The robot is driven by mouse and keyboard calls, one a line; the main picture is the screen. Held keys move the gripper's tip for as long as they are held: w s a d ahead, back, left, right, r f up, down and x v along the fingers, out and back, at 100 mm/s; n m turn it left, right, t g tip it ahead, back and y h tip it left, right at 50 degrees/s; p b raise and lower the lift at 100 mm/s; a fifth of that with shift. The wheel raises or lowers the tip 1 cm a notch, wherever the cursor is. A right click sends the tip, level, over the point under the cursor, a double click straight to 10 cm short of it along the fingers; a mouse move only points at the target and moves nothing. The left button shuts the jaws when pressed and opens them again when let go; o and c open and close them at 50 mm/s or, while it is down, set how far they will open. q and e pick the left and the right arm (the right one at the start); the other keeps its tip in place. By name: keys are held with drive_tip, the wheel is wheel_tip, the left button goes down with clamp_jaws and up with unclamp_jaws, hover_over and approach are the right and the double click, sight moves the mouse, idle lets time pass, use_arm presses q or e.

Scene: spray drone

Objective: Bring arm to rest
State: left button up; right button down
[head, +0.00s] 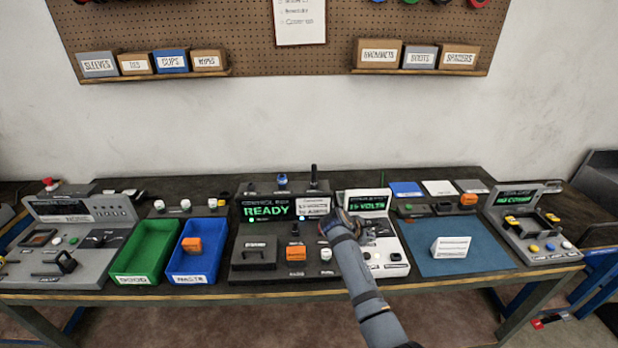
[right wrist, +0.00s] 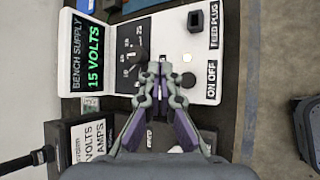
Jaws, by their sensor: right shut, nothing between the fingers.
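My right arm reaches in from the bottom of the head view. Its gripper (head: 366,234) is over the front of the white bench supply (head: 390,246), whose display reads 15 VOLTS. In the right wrist view the gripper (right wrist: 158,68) is shut and empty, its fingertips together in front of the supply's panel (right wrist: 180,42), next to the black dial (right wrist: 134,58). I cannot tell whether the fingertips touch the panel. The ON OFF switch (right wrist: 178,101) shows beside the fingers. My left gripper is not in view.
A dark control unit (head: 268,209) reading READY stands left of the supply. Further left are a green bin (head: 117,270) and a blue bin (head: 173,268) with an orange block (head: 191,246).

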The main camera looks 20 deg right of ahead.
drive_tip(key=s+a+f+m+y, duration=0.2)
drive_tip(key=s+f+m, duration=0.1)
drive_tip(key=s, duration=0.4)
drive_tip(key=s+a+f+m+y, duration=0.2)
drive_tip(key=s+f+m, duration=0.15)
drive_tip(key=s, duration=0.35)
drive_tip(key=s+a+r+m+y, duration=0.2)
drive_tip(key=s+a+m, duration=0.15)
drive_tip(key=s, duration=0.35)
drive_tip(key=s+a+r+m+y, duration=0.25)
drive_tip(key=s+a, duration=0.25)
drive_tip(key=s, duration=0.3)
drive_tip(key=s+d+f+g+b, duration=0.1)
drive_tip(key=d+f, duration=0.1)
drive_tip(key=f, duration=1.4)
drive_tip(key=s+d+f+b, duration=0.1)
drive_tip(key=s+f+b, duration=0.1)
drive_tip(key=f, duration=1.5)
drive_tip(key=s+d+f+g+b, duration=0.1)
drive_tip(key=s+f, duration=1.4)
drive_tip(key=s, duration=0.2)
drive_tip(key=shift+h, duration=0.35)
